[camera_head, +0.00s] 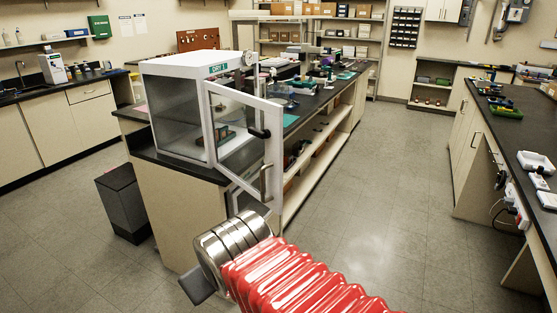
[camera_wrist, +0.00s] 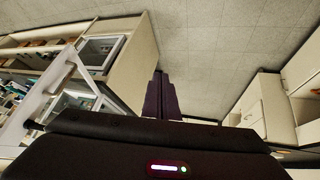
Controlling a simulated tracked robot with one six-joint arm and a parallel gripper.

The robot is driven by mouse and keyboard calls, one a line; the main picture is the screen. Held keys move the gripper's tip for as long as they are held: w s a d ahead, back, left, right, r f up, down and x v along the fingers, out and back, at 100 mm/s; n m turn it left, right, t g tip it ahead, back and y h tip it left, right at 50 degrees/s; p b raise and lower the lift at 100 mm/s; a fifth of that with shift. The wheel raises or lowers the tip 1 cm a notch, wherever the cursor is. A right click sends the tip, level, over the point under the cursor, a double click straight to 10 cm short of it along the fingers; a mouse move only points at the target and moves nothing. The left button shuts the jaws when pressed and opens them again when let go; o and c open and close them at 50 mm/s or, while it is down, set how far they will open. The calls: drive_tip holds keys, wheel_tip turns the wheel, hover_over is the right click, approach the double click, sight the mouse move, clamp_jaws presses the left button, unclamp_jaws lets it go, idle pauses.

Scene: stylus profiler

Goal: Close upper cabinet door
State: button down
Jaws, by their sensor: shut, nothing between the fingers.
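The upper cabinet (camera_head: 185,68) is a white box with glass sides on the near end of the dark bench. Its white-framed glass door (camera_head: 278,135) stands open, swung out to the right over the bench edge. A dark knob and a metal handle (camera_head: 266,182) show on the door. In the wrist view the white door frame (camera_wrist: 88,72) lies at the left. My gripper (camera_wrist: 160,76) shows there as dark fingers shut together, pointing at the floor area, apart from the door. In the head view my wrist hides most of it, below the door.
A dark bin (camera_head: 123,203) stands on the floor left of the bench (camera_head: 170,215). Open shelves run under the bench's right side. Grey floor (camera_head: 375,215) is clear in the aisle. A right-hand counter (camera_head: 530,150) holds trays and small devices.

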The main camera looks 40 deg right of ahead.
sight(278, 159)
drive_tip(key=w+d+r+n+t+h, duration=0.1)
drive_tip(key=w+d+r+n+t, duration=0.1)
drive_tip(key=d, duration=0.6)
drive_tip(key=w+d+r+n+t+h, duration=0.1)
drive_tip(key=w+d+r+n+t, duration=0.1)
drive_tip(key=d+n+t, duration=0.3)
drive_tip(key=w+d+r+n+t+h, duration=0.1)
drive_tip(key=w+d+n+t, duration=0.2)
drive_tip(key=d+n, duration=0.4)
drive_tip(key=d, duration=0.6)
drive_tip(key=shift+w+d+r, duration=0.15)
drive_tip(key=shift+w+r, duration=0.25)
drive_tip(key=shift+w, duration=0.15)
drive_tip(key=shift+w+d, duration=1.1)
drive_tip(key=shift+w, duration=0.45)
drive_tip(key=shift+w+d, duration=1.15)
drive_tip(key=shift+w, duration=0.45)
drive_tip(key=shift+w+d, duration=1.1)
drive_tip(key=shift+w, duration=0.45)
